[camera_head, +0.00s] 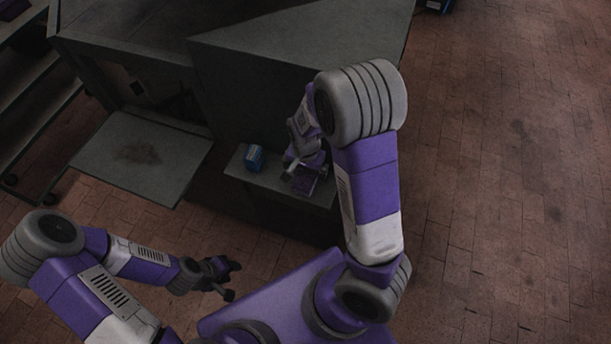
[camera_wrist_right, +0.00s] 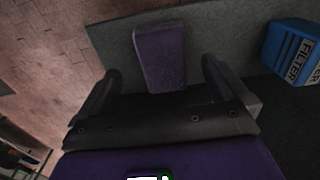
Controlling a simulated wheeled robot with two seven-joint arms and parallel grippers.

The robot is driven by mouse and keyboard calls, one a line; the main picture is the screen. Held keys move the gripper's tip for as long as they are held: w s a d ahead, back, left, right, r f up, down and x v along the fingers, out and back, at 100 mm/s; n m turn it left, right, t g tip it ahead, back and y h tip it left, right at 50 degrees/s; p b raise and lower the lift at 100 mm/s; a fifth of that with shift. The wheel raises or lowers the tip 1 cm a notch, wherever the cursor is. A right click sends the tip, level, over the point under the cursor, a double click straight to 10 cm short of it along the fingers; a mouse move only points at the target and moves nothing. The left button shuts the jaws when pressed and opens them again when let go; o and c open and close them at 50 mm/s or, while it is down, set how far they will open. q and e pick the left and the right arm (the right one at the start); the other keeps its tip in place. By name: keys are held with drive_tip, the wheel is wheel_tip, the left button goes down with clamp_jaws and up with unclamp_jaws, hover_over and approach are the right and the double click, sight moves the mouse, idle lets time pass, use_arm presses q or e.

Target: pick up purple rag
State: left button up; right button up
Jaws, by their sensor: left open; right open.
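The purple rag (camera_wrist_right: 160,52) is a flat, folded, rectangular pad lying on a narrow grey shelf (camera_wrist_right: 118,38). In the head view the rag (camera_head: 305,183) is partly hidden by my right gripper (camera_head: 302,172), which is above it. In the right wrist view my right gripper (camera_wrist_right: 158,78) is open, with one finger on each side of the rag's near end. I cannot tell whether the fingers touch it. My left gripper (camera_head: 231,280) is open and empty, low over the floor at the left.
A blue filter box (camera_head: 254,157) stands on the same shelf, left of the rag; it also shows in the right wrist view (camera_wrist_right: 290,52). A large grey machine (camera_head: 290,65) rises behind the shelf. A grey plate (camera_head: 140,158) juts out at the left. Brick floor (camera_head: 500,200) is clear at the right.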

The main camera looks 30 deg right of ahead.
sight(306, 176)
drive_tip(key=f, duration=0.1)
drive_tip(key=w+f, duration=0.1)
drive_tip(key=f, duration=0.2)
drive_tip(key=shift+w+d+f, duration=0.15)
drive_tip(key=shift+d, duration=0.2)
drive_tip(key=shift+f, duration=0.15)
drive_tip(key=shift+s, duration=0.3)
drive_tip(key=shift+w, duration=0.2)
drive_tip(key=shift+c, duration=1.3)
use_arm(q)
drive_tip(key=shift+w+f, duration=0.2)
drive_tip(key=shift+w, duration=0.25)
use_arm(e)
drive_tip(key=c, duration=0.8)
